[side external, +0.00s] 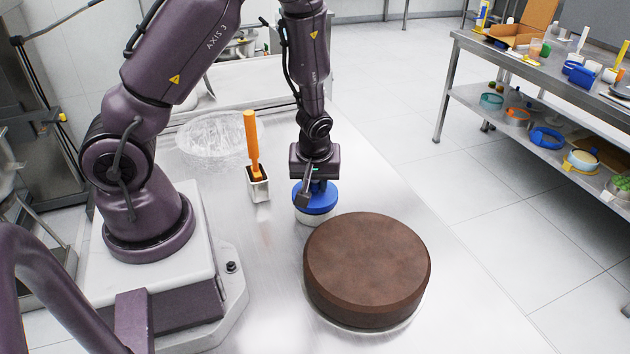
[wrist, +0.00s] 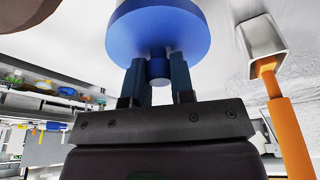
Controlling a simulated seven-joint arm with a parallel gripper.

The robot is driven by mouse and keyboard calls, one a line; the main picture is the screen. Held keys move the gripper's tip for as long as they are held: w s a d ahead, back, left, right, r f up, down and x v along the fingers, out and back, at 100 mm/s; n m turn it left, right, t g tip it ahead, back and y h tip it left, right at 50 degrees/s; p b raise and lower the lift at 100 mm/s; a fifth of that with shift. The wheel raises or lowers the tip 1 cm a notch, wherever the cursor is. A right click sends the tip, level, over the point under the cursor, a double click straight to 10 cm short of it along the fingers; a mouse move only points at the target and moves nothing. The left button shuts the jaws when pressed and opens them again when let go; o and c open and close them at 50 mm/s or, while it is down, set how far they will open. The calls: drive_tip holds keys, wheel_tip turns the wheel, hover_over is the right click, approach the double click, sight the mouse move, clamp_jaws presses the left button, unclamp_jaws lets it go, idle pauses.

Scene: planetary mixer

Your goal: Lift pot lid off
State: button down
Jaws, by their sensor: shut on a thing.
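The blue pot lid (side external: 318,203) sits on a small white pot (side external: 314,217) on the metal table, and I cannot tell whether there is a gap between them. My gripper (side external: 315,186) points down onto the lid from above. In the wrist view, the two fingers of my gripper (wrist: 159,82) are shut on the round blue knob (wrist: 159,66) of the lid (wrist: 157,28). The pot is hidden behind the lid in the wrist view.
A large brown round cake (side external: 367,268) stands close in front and right of the pot. A metal holder (side external: 259,188) with an orange-handled tool (side external: 252,140) stands to the left. A clear plastic-like bowl (side external: 215,137) is behind it. Bare table (side external: 262,290) lies left of the cake.

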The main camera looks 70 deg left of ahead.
drive_tip(key=shift+r, duration=1.1)
drive_tip(key=shift+r, duration=2)
